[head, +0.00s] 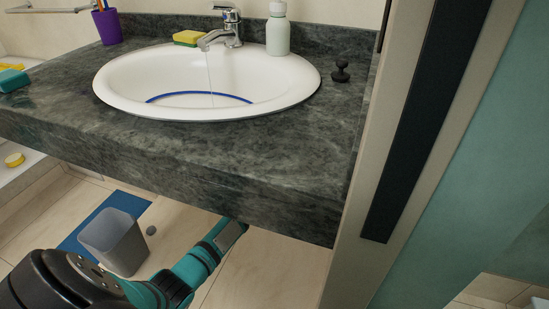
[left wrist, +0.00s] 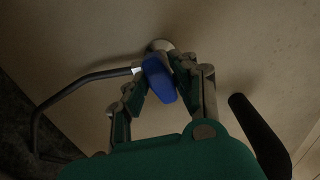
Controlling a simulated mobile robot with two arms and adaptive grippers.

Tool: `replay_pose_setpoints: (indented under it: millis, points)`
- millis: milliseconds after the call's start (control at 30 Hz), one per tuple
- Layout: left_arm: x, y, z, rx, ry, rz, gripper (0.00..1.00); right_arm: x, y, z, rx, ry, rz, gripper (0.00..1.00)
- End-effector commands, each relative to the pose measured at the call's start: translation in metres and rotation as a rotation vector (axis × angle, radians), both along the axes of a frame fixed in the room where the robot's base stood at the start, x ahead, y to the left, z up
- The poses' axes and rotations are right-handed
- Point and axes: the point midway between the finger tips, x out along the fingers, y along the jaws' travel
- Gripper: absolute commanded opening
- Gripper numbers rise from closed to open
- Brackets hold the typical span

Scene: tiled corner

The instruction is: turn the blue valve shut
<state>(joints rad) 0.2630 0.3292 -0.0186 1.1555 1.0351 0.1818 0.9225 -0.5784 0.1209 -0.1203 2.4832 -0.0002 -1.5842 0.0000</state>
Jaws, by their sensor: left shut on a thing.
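The blue valve (left wrist: 158,80) shows in the left wrist view, on a fitting against the wall under the counter. Its handle is elongated and tilts slightly, lower end to the right. My left gripper (left wrist: 165,86) is shut on the handle, one finger on each side. In the head view my left arm reaches under the counter, and the counter hides the gripper and valve. A thin stream of water falls from the tap (head: 229,27) into the white basin (head: 115,85). My right gripper is in neither view.
A grey hose (left wrist: 80,88) bends left from the valve. A dark rod-like thing (left wrist: 258,135) is at the right of the wrist view. The stone counter (head: 190,150) overhangs my arm. A grey bin (head: 114,243) stands on a blue mat (head: 80,238). A door frame (head: 370,160) is at right.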

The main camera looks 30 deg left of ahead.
Motion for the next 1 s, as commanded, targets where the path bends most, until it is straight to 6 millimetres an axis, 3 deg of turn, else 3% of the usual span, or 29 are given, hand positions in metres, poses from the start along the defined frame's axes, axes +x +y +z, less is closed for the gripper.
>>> replay_pose_setpoints:
  millis: [400, 967, 1000]
  points:
    - [0.0003, 0.0072, 0.0063, 0.19, 0.032, 0.013, 0.0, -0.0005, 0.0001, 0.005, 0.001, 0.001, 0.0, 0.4]
    - [0.0009, 0.008, 0.0076, 0.219, 0.036, 0.014, 0.0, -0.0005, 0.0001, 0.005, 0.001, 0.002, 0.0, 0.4]
    - [0.0008, 0.0081, 0.0077, 0.219, 0.036, 0.014, 0.3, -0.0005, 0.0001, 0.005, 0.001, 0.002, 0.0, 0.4]
